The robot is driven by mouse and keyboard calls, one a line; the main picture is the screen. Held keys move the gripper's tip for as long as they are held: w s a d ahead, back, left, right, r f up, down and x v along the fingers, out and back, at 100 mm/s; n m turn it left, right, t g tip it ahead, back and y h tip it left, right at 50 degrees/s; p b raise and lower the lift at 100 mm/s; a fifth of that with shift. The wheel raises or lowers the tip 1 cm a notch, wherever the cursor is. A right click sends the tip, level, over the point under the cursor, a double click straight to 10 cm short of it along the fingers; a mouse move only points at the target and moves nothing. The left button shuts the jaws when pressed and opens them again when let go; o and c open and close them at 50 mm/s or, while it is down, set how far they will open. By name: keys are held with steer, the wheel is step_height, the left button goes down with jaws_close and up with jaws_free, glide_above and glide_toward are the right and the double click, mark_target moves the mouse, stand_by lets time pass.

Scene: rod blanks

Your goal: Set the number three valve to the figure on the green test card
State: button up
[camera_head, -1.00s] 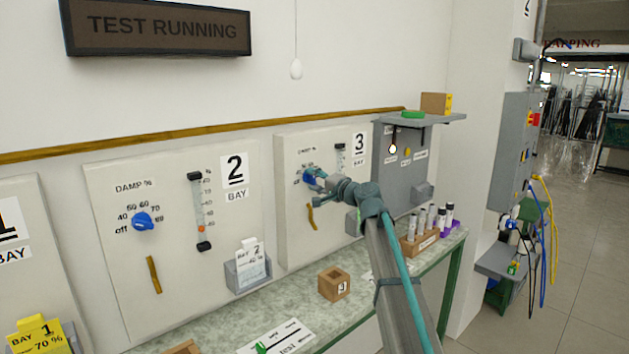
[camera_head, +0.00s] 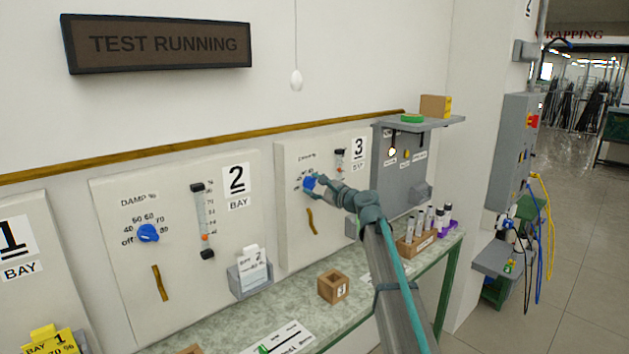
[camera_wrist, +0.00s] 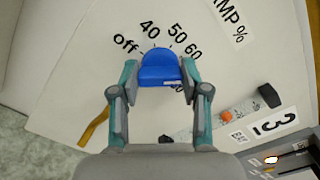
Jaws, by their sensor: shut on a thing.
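The number three valve is a blue knob (camera_head: 309,183) on the white bay 3 panel (camera_head: 291,245). My gripper (camera_head: 316,186) is at this knob, with my arm reaching in from the lower right. In the wrist view the knob (camera_wrist: 160,68) sits between the two fingers of my gripper (camera_wrist: 160,76), which is shut on it. The dial reads off, 40, 50, 60 around the knob's upper side; the figures at its lower right are partly hidden by a finger. I cannot tell which figure the knob points to. I cannot make out a green test card.
The bay 2 panel (camera_head: 110,270) has its own blue knob (camera_head: 148,233), a gauge (camera_head: 203,222) and a white card (camera_head: 252,258). A wooden block (camera_head: 333,287) and a rack of tubes (camera_head: 418,243) stand on the counter. A grey shelf (camera_head: 440,122) juts out at right.

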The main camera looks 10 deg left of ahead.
steer(key=m+p, duration=0.3)
steer(key=shift+r+m, duration=0.25)
steer(key=shift+m, duration=0.05)
steer(key=m+p, duration=0.3)
steer(key=shift+w+d+m, duration=0.1)
steer(key=shift+m, duration=0.2)
steer(key=m+p, duration=0.4)
steer(key=shift+f, duration=0.15)
steer(key=shift+m, duration=0.3)
steer(key=o, duration=1.1)
steer(key=shift+o, duration=0.2)
steer(key=shift+d, duration=0.1)
steer(key=v, duration=1.2)
